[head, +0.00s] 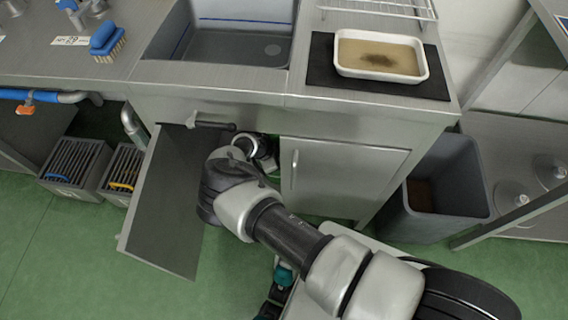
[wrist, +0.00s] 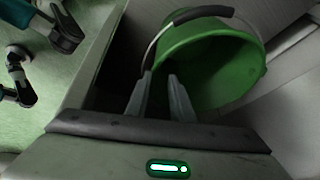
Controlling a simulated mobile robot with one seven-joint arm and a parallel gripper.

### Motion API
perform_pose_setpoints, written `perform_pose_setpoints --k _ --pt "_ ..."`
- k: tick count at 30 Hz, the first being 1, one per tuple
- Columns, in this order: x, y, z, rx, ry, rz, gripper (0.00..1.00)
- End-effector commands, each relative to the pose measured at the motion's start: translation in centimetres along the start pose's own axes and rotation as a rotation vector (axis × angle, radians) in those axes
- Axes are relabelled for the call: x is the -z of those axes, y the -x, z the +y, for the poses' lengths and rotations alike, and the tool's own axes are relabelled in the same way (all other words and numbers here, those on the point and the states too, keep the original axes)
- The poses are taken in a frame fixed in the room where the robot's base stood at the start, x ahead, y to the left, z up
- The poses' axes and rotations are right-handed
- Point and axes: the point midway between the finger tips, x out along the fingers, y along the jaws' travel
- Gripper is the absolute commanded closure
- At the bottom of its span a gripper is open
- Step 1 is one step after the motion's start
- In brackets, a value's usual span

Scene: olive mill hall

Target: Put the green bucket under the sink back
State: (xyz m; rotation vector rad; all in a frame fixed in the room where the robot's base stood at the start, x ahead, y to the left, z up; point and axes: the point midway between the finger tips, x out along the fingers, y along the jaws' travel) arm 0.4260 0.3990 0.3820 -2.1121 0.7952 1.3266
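The green bucket (wrist: 207,65) shows in the wrist view, with its mouth towards the camera. Its wire handle has a black grip (wrist: 200,14) along the top of the picture. My gripper (wrist: 160,78) is at the bucket's left rim, its two fingers a little apart. I see a gap between the tips and nothing clearly clamped there; I cannot tell whether they touch the rim or the handle wire.
The cabinet's left door (head: 165,205) stands open, close beside my arm. The right door (head: 340,178) is shut. A grey bin (head: 440,190) stands to the right, and dark crates (head: 75,165) to the left. A white tray (head: 380,55) and a blue brush (head: 107,42) are on the counter.

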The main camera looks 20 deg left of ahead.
Motion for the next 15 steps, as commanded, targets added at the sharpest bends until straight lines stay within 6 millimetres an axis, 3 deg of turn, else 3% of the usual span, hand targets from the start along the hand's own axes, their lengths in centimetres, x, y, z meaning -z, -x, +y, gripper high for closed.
perform_pose_setpoints --k 1,6,15 --pt "-1.7 0.4 0.5 0.001 0.008 -0.002 0.79" --pt "-5.4 2.0 1.6 0.001 0.007 -0.001 0.79" --pt "-9.7 4.0 2.9 0.000 0.004 -0.001 0.79"
